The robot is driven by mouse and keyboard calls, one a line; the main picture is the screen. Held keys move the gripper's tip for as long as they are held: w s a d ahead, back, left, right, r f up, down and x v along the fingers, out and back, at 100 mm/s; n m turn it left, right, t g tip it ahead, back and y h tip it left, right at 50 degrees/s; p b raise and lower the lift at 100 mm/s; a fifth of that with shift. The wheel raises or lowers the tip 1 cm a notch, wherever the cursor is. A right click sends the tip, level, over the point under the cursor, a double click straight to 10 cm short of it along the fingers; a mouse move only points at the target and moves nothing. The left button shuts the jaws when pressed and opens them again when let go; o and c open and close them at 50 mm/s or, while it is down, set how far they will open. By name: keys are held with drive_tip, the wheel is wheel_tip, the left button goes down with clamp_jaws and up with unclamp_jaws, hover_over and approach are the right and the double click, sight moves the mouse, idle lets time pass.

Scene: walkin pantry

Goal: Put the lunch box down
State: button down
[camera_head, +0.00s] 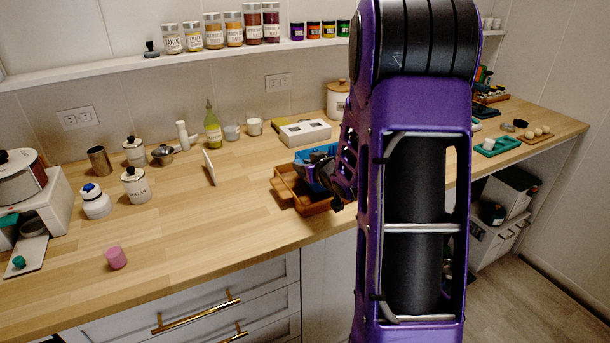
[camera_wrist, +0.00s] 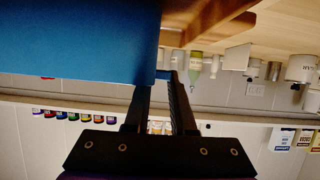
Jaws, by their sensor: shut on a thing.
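The blue lunch box (camera_head: 308,161) is over a brown wooden tray (camera_head: 284,190) near the counter's front edge, partly hidden by my arm. My gripper (camera_head: 326,168) is at the near right side of the lunch box and is shut on it. In the wrist view the lunch box (camera_wrist: 80,40) fills the upper left, at the tips of my gripper (camera_wrist: 166,78). The tray (camera_wrist: 205,22) shows beside it there. I cannot tell whether the lunch box touches the tray.
A white box (camera_head: 305,132) stands behind the tray and a white canister (camera_head: 338,100) to its right. A thin upright panel (camera_head: 209,167) and a green bottle (camera_head: 212,130) stand to the left.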

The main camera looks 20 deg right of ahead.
wheel_tip(320, 180, down, 2)
drive_tip(key=shift+f, duration=0.2)
drive_tip(key=shift+r, duration=0.1)
drive_tip(key=c, duration=0.8)
unclamp_jaws()
drive_tip(key=shift+o, duration=0.2)
drive_tip(key=v, duration=1.2)
drive_tip(key=shift+p, duration=0.45)
